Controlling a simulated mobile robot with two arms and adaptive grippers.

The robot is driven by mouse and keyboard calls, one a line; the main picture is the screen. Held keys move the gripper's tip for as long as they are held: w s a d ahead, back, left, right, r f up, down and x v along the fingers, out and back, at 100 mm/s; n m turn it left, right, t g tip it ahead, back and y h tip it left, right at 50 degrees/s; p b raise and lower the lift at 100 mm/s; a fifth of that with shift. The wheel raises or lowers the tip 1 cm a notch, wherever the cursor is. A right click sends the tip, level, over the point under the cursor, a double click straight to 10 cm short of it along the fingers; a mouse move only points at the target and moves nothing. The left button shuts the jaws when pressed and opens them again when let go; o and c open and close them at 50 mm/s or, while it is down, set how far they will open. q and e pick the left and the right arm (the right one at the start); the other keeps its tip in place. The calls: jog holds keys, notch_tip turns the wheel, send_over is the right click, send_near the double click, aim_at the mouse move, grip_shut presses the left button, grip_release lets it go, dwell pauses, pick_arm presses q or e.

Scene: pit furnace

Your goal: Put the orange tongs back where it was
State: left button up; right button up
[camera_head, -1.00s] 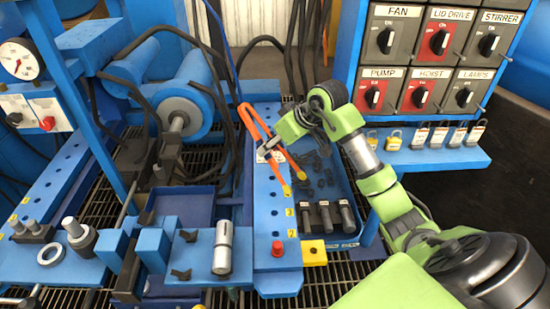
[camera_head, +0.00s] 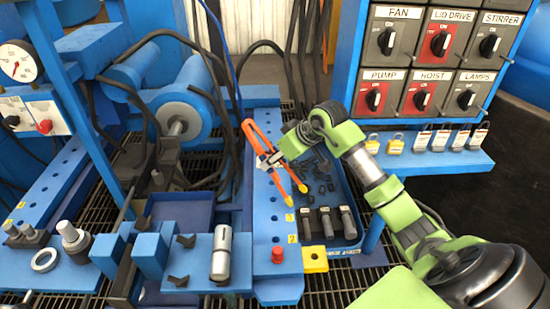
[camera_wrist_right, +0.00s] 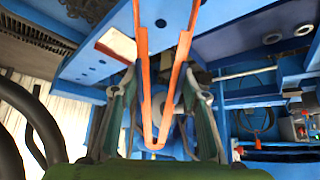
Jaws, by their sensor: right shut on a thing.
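The orange tongs (camera_head: 257,137) have two long orange arms joined at a bend, with yellow tips. They are held tilted above the blue rail with holes (camera_head: 264,213), tips toward the front right. My right gripper (camera_head: 270,161) is shut on the tongs around their middle. In the right wrist view the tongs (camera_wrist_right: 145,85) stand between the fingers of the right gripper (camera_wrist_right: 158,88), bend toward the camera. I cannot tell whether the tongs touch the rail. My left gripper is not in view.
A blue tray (camera_head: 352,210) with dark pieces and several bolts lies right of the rail. A red button (camera_head: 277,254) and a yellow block (camera_head: 314,259) are in front. The switch panel (camera_head: 425,60) and padlock shelf (camera_head: 432,160) stand right. Black hoses hang behind.

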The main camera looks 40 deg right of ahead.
jog(key=shift+f, duration=0.5)
jog(key=o, duration=0.6)
jog(key=shift+o, duration=0.2)
jog(key=shift+r, duration=0.1)
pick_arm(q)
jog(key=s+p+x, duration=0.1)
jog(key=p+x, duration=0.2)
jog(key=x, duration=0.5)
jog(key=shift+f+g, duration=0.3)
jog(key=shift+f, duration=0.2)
pick_arm(e)
jog(key=v, duration=1.3)
jog(key=shift+w, duration=0.25)
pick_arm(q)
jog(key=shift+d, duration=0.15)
